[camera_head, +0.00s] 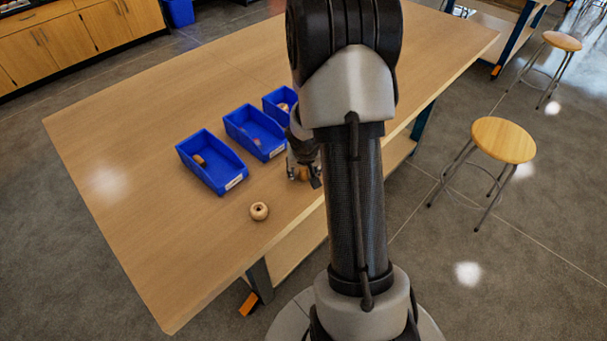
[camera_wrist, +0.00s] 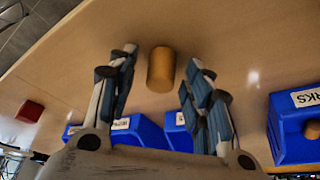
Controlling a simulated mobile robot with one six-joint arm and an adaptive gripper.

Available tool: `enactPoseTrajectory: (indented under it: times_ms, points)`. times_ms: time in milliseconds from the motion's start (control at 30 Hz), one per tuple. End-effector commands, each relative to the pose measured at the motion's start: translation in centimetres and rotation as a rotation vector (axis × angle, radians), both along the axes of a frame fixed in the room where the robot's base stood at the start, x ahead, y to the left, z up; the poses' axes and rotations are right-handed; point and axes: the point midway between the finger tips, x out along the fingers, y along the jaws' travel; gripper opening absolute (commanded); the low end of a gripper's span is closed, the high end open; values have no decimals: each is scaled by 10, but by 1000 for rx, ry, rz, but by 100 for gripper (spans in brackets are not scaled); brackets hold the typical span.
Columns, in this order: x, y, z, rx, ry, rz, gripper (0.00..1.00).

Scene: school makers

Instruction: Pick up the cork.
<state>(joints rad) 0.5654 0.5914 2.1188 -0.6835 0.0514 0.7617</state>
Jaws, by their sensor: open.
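The cork (camera_wrist: 161,69) is a tan-brown cylinder on the wooden tabletop. In the wrist view it lies just beyond and between the two fingertips, with a gap on each side. My gripper (camera_wrist: 163,57) is open and empty, one finger left and one right of the cork. In the head view my gripper (camera_head: 304,176) is low over the table near its front edge, partly hidden by my arm. A small tan patch of the cork (camera_head: 302,174) shows between the fingers there.
Blue bins stand behind the gripper: a left bin (camera_head: 212,178), a middle one (camera_head: 258,148) and a far one (camera_head: 270,100), with small items inside. A wooden bead (camera_head: 259,211) lies front left. A red block (camera_wrist: 30,111) shows in the wrist view. The table's left side is clear.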

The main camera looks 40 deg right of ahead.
Motion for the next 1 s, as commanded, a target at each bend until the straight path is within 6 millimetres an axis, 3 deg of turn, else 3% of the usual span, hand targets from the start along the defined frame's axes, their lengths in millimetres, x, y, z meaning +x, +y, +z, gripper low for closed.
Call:
enactPoseTrajectory:
  times_ms: [467, 1000]
  points:
    - [0, 0, 0, 0, 0, 0, 17]
    - [0, 0, 7, 0, 0, 0, 16]
